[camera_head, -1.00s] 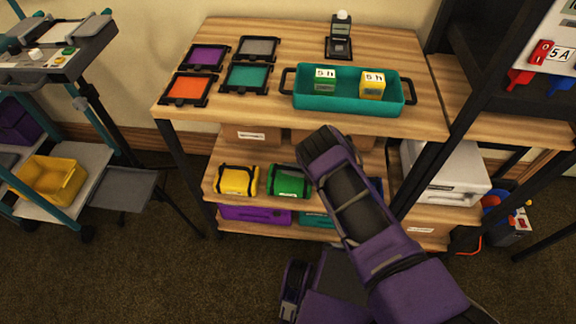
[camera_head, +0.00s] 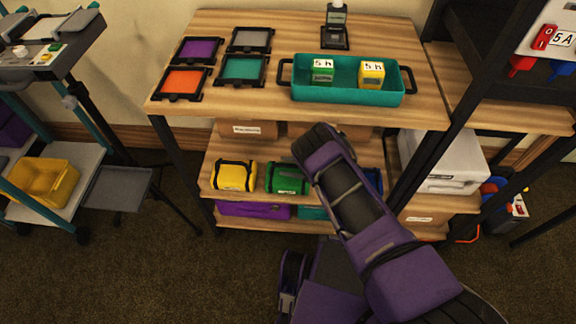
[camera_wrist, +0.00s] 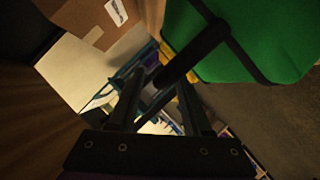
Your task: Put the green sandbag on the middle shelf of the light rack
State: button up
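The green sandbag (camera_head: 286,180) has black straps and sits at the front of the middle level of a wooden-shelved rack (camera_head: 205,193), between a yellow sandbag (camera_head: 236,175) and my arm. In the wrist view the green sandbag (camera_wrist: 262,35) fills the upper right, very close. Its black bar-like handle (camera_wrist: 197,50) reaches to the space between my fingertips. My gripper (camera_wrist: 162,76) has its fingers apart, and I see no firm hold on the handle. In the head view my purple wrist hides the fingers. I cannot tell for sure which rack is the light rack.
A teal tray (camera_head: 300,90) with green and yellow blocks stands on the tabletop. Cardboard boxes (camera_head: 245,130) are behind the sandbags. A blue sandbag (camera_head: 374,180) is partly hidden by my arm. A dark rack (camera_head: 490,80) stands right, a cart with a yellow bin (camera_head: 45,180) left.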

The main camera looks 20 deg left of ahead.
jog(key=shift+r, duration=0.1)
jog(key=shift+d+r, duration=0.2)
jog(key=p+v, duration=0.2)
jog(key=v, duration=0.9)
jog(key=shift+d, duration=0.35)
